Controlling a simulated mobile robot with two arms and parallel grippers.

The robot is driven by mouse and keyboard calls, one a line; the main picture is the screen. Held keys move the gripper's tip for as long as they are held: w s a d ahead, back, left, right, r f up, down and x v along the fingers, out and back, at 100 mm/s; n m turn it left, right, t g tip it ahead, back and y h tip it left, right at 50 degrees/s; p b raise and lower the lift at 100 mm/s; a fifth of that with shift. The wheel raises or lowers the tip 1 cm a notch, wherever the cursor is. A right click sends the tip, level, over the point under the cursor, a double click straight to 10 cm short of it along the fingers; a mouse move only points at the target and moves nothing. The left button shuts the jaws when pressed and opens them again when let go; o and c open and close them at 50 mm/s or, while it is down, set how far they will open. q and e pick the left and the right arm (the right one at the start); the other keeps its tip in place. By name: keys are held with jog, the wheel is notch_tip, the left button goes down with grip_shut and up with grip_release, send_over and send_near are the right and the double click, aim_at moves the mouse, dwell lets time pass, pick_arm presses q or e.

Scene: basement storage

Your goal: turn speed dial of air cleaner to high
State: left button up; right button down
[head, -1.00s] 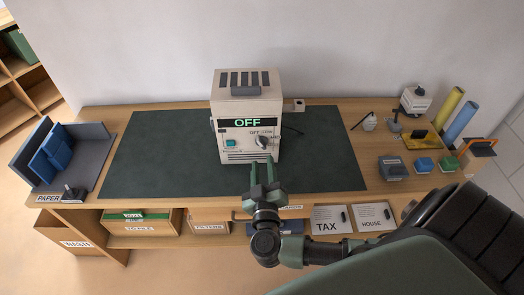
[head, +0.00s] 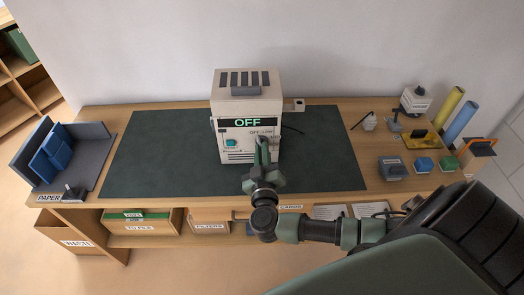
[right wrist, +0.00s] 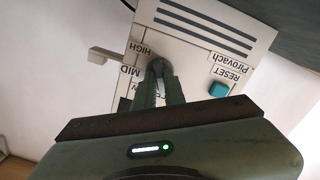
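The air cleaner (head: 221,106) is a cream box standing upright at the back middle of the dark mat, its display (head: 247,122) reading OFF. Its speed dial (right wrist: 158,68) is a dark knob on the front, mostly covered by my fingers in the head view. The HIGH label (right wrist: 141,48) and MID label (right wrist: 130,71) show beside the dial; the other labels are partly hidden. My right gripper (head: 262,145) is at the dial. In the right wrist view its fingers (right wrist: 160,83) stand on either side of the knob and appear closed on it. My left gripper is not in view.
A teal reset button (head: 230,143) is left of the dial. The dark mat (head: 160,150) is bare on both sides of the cleaner. A paper tray (head: 92,165) stands at the left end; several small blocks and rolls stand at the right end of the desk (head: 372,175).

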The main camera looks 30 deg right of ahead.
jog(key=shift+s+d+f+m+p, duration=0.15)
jog(key=shift+m+p, duration=0.3)
jog(key=shift+m, duration=6.25)
jog(key=shift+a+f+m+p, duration=0.1)
jog(key=shift+m+p, duration=0.3)
jog(key=shift+m, duration=6.3)
jog(key=c, duration=1.5)
grip_release()
jog(key=shift+d, duration=0.1)
